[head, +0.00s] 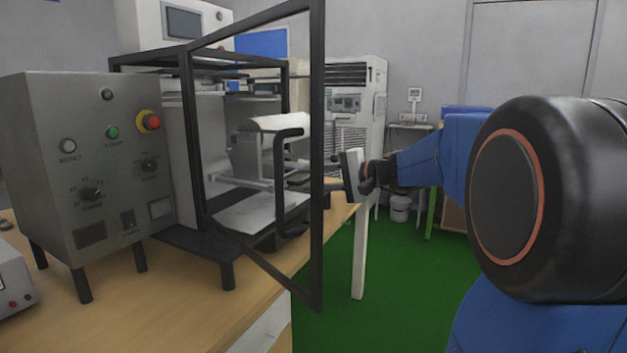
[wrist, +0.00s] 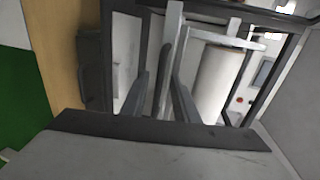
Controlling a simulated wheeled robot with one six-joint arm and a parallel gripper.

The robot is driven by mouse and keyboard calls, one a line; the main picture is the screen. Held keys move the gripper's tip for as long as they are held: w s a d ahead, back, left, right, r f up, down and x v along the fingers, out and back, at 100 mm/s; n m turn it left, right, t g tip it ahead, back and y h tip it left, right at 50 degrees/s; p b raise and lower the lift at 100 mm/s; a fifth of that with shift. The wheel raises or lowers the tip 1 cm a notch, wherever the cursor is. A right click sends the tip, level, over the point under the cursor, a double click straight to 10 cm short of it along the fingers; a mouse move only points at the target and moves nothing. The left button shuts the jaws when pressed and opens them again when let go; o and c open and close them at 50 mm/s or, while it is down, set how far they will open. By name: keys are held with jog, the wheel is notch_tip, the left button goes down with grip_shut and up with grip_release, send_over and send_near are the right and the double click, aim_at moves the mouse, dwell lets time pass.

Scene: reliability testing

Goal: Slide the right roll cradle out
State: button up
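The test machine's black-framed door (head: 318,120) stands open in the head view. Inside is a pale roll (head: 280,122) on a light grey cradle (head: 245,168). In the wrist view the roll (wrist: 218,85) is right of centre, beside the cradle's pale upright bar (wrist: 172,45). My gripper (head: 300,175) reaches toward the machine from the right, behind the door frame. Its two fingers are apart, and they show in the wrist view (wrist: 160,98) with a narrow grey bar between them. I cannot tell whether they touch it. The fingertips are partly hidden by the door handle in the head view.
A grey control box (head: 90,160) with a red emergency button stands left of the machine on the wooden table (head: 190,300). The black door handle (head: 281,185) is close in front of my fingers. Green floor (head: 390,290) lies open to the right of the table.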

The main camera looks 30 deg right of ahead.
jog(key=v, duration=1.7)
jog(key=shift+s, duration=0.2)
jog(key=shift+d, duration=0.1)
dwell(0.3)
